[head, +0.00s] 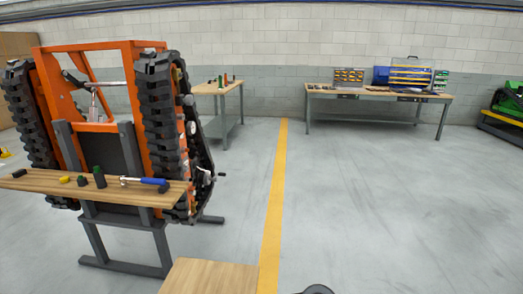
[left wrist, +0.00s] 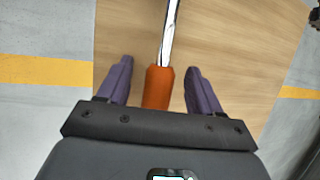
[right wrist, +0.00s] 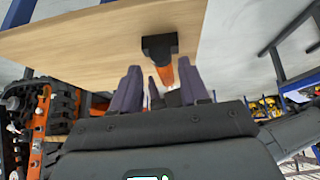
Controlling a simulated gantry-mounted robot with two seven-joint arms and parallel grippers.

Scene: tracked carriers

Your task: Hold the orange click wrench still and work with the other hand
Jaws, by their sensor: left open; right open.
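The orange click wrench shows in the left wrist view as an orange handle (left wrist: 158,88) with a bright metal shaft running up the picture. It lies over a wooden top. My left gripper (left wrist: 157,66) is open, with one purple finger on each side of the handle and a gap on both sides. My right gripper (right wrist: 160,68) is open. An orange piece with a black block (right wrist: 160,47) at its end shows beyond and between its fingers, against a wooden surface; I cannot tell whether it is part of the wrench. Neither gripper shows in the head view.
A wooden top (head: 208,276) is at the bottom of the head view. An orange tracked carrier (head: 110,90) stands at left behind a bench (head: 30,184) with a blue-handled tool (head: 150,181) and small items. A long workbench (head: 345,91) stands at the back.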

